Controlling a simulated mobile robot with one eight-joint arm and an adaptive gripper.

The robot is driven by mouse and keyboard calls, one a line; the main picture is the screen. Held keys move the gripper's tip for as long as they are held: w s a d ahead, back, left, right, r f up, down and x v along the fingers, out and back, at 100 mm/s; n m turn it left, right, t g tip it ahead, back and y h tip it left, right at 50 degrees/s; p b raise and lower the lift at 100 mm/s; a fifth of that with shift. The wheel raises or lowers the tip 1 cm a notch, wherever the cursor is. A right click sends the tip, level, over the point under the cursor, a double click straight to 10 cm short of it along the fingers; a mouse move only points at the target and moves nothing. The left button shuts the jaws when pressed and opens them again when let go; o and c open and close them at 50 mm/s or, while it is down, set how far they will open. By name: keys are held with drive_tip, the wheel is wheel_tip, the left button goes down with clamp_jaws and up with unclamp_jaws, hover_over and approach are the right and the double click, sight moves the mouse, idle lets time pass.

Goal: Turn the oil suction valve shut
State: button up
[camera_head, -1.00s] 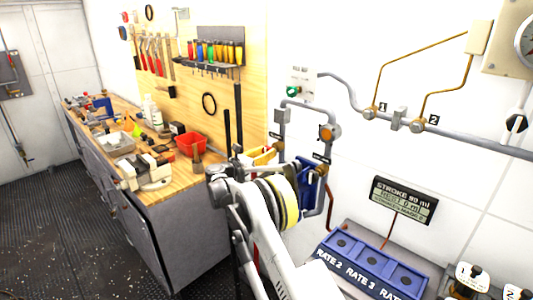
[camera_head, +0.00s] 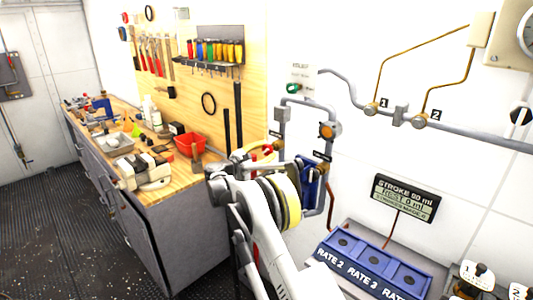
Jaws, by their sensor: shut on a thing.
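The oil suction valve appears to be the small grey valve (camera_head: 278,151) on the left pipe, just below a black label. A red handle (camera_head: 266,149) shows at its left side. My gripper (camera_head: 254,155) is beside that handle, beyond my wrist with the yellow ring, and is shut on the handle. My wrist and arm partly cover the gripper, and the exact contact of the fingertips is too small to make out.
A valve with an orange face (camera_head: 327,131) and a blue unit (camera_head: 313,182) are close to my wrist on the right. A workbench (camera_head: 150,184) with a red bin (camera_head: 190,145) stands at left. A blue panel (camera_head: 368,266) and a display (camera_head: 405,198) are at lower right.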

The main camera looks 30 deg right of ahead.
drive_tip(key=m, duration=0.4)
drive_tip(key=shift+b, duration=0.35)
drive_tip(key=shift+m, duration=2.1)
drive_tip(key=o, duration=1.2)
drive_tip(key=shift+d, duration=0.1)
drive_tip(key=v, duration=1.2)
